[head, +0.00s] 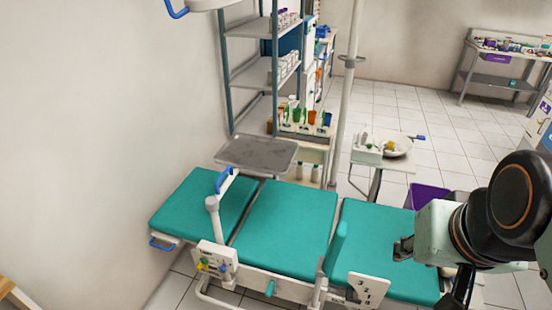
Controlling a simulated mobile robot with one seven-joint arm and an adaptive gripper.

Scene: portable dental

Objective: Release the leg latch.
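A dental chair with teal pads (285,228) lies flat across the lower middle of the head view. Several parts on it could be a latch: a blue handle (161,244) under its left end, a teal knob (270,288) on the near rail, and a blue-gripped lever (226,181) on a white post. I cannot tell which is the leg latch. My arm comes in from the right, over the right end of the chair. A dark part of my gripper (459,291) shows at the lower right, apart from these handles. Its fingertips are not clear.
A grey tray (256,153) stands behind the chair, before shelving (252,73). A pole (350,90) and a small side table (387,160) with a bowl stand behind the right half. A purple bin (427,196) is near my arm. A white wall is at left.

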